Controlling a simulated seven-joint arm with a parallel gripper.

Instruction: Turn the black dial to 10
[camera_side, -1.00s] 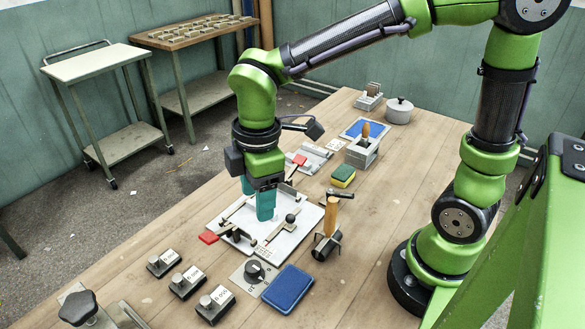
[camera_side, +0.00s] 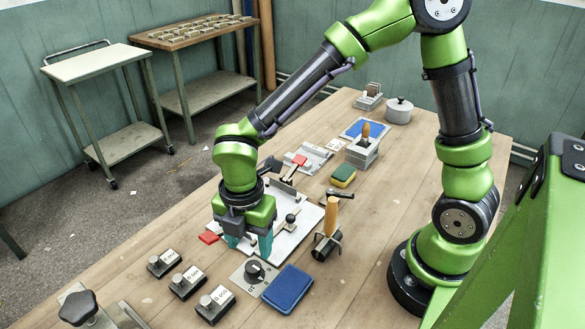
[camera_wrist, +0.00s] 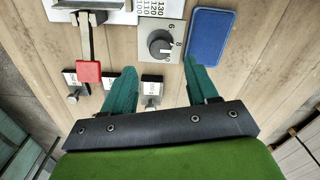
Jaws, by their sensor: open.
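The black dial (camera_side: 254,271) sits on a pale square plate (camera_side: 247,283) at the table's front, between the small black blocks and a blue pad. In the wrist view the dial (camera_wrist: 160,44) shows beyond my fingertips, with the numbers 6 and 8 readable on its plate; I cannot tell its exact setting. My gripper (camera_side: 249,243) is open and empty, with teal fingers pointing down above the white board, a little behind the dial. In the wrist view the two fingers of my gripper (camera_wrist: 158,75) are spread wide, with the dial between and ahead of them.
The blue pad (camera_side: 288,289) lies right beside the dial plate. Several small black blocks with knobs (camera_side: 215,303) stand to its left. A wooden-handled roller (camera_side: 328,232) stands to the right behind. The white board (camera_side: 290,240) with a red-handled lever (camera_side: 208,237) lies behind the dial.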

